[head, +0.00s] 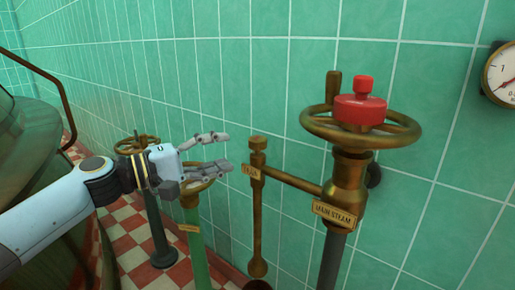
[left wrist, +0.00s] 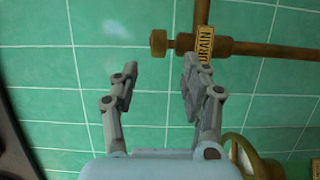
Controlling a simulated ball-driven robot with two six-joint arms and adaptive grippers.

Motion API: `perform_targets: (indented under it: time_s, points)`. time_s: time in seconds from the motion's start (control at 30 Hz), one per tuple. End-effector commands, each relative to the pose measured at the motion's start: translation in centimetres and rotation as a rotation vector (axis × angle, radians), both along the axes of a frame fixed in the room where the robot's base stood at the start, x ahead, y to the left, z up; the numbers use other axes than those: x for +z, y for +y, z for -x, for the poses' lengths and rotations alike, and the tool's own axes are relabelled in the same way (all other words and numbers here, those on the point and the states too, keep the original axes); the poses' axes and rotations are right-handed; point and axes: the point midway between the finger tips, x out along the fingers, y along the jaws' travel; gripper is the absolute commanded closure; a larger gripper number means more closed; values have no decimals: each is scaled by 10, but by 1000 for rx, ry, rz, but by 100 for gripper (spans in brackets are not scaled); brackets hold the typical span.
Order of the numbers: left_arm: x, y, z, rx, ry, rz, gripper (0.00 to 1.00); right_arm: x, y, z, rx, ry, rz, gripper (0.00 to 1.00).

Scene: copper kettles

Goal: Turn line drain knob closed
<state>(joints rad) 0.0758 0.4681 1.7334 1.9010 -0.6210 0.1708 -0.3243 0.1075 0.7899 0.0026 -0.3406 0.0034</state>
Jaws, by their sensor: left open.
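The line drain knob (head: 258,143) is a small brass knob on top of a thin vertical pipe, beside the DRAIN tag (head: 251,171). In the left wrist view the knob (left wrist: 158,42) shows just beyond the gap between the fingers, with the DRAIN tag (left wrist: 206,43) to its right, partly behind a finger. My left gripper (head: 226,152) is open and empty, with its fingers pointing at the knob from the left. It looks close to the knob but apart from it; the fingers (left wrist: 159,70) hold nothing. My right gripper is not in view.
A brass handwheel (head: 315,122) with a red cap (head: 360,103) stands at right above the MAIN STEAM tag (head: 335,215). A green pipe (head: 198,240) and another handwheel (head: 137,144) are near my left arm. A gauge (head: 503,75) hangs on the green tiled wall (head: 245,70).

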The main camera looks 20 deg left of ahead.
Motion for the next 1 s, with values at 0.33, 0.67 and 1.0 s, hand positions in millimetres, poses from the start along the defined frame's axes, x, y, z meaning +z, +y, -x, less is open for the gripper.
perform_targets:
  time_s: [0.33, 0.67, 1.0]
  points:
    - [3, -44, -53, -2, -3, 5, 54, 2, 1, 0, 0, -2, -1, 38]
    - [2, -60, -72, -1, 0, 0, 54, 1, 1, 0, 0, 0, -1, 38]
    - [2, -60, -72, -1, -1, 1, 72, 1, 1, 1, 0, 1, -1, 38]
